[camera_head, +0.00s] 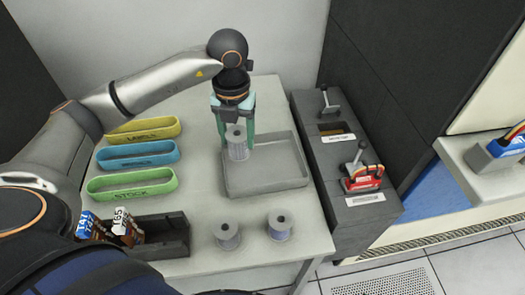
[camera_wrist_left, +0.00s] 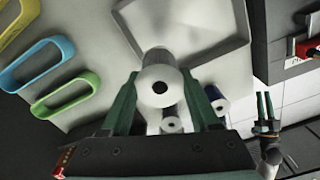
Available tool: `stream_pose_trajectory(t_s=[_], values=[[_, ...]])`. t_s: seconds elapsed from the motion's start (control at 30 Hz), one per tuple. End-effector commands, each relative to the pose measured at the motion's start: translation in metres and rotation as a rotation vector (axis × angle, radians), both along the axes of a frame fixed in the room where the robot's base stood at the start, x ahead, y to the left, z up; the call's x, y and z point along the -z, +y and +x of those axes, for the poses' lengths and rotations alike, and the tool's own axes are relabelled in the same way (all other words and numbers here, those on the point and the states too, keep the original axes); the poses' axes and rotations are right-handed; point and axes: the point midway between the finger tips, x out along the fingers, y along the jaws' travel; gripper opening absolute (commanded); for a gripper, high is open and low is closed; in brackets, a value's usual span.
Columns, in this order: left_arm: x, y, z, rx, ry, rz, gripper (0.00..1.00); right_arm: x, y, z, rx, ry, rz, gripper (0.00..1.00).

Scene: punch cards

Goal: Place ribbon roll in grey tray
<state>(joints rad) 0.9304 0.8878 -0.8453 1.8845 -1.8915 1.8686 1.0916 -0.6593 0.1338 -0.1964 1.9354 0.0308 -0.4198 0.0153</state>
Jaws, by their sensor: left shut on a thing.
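My left gripper (camera_head: 235,133) is shut on a grey ribbon roll (camera_head: 238,148), which it holds upright over the left part of the grey tray (camera_head: 270,180). In the left wrist view the roll (camera_wrist_left: 160,86) is between the two green fingers (camera_wrist_left: 160,100), its round end with a dark hole facing the camera. I cannot tell whether the roll touches the tray floor. Two more ribbon rolls (camera_head: 228,236) (camera_head: 280,226) stand on the table in front of the tray. My right gripper (camera_wrist_left: 265,108) shows small at the right of the left wrist view; its jaw state is unclear.
Yellow (camera_head: 143,129), blue (camera_head: 137,154) and green (camera_head: 132,184) oval holders stand left of the tray. A dark box (camera_head: 175,236) with small cartons is at the front left. A dark console (camera_head: 340,160) with levers stands right of the table (camera_head: 200,193).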

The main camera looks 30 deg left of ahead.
Motion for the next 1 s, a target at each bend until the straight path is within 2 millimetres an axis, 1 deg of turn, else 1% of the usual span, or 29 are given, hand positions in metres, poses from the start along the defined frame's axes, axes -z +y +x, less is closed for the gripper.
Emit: stream_pose_trajectory(t_s=[0.03, 0.07, 0.1, 0.2, 0.33, 0.57, 0.7, 0.8, 1.0], values=[[0.004, -0.009, 0.011, 0.001, 0.001, -0.004, 0.00, -0.001, -0.002, -0.001, 0.003, 0.003, -0.003, 0.30], [0.008, -0.013, 0.017, 0.001, 0.002, -0.004, 0.00, -0.001, -0.003, -0.001, 0.004, 0.003, -0.005, 0.30], [0.019, -0.015, 0.022, -0.001, 0.004, -0.002, 0.00, 0.002, -0.004, -0.003, 0.005, 0.006, -0.005, 0.30], [0.038, -0.023, 0.034, -0.001, 0.004, -0.002, 0.00, 0.006, -0.004, -0.008, 0.006, 0.019, -0.007, 0.30], [0.054, -0.029, 0.046, -0.001, 0.001, -0.001, 0.00, 0.010, -0.004, -0.012, 0.005, 0.029, -0.008, 0.30], [0.067, -0.035, 0.055, 0.000, 0.000, -0.001, 0.00, 0.009, -0.003, -0.012, 0.003, 0.027, -0.005, 0.30], [0.087, -0.035, 0.055, -0.001, 0.003, 0.000, 0.00, 0.004, -0.002, -0.010, 0.002, 0.021, -0.004, 0.30], [0.097, -0.035, 0.055, 0.001, 0.002, -0.001, 0.00, 0.002, -0.002, -0.008, 0.003, 0.015, -0.002, 0.30], [0.097, -0.035, 0.056, 0.001, -0.001, -0.001, 0.00, 0.002, -0.002, -0.007, 0.003, 0.012, -0.002, 0.30]])
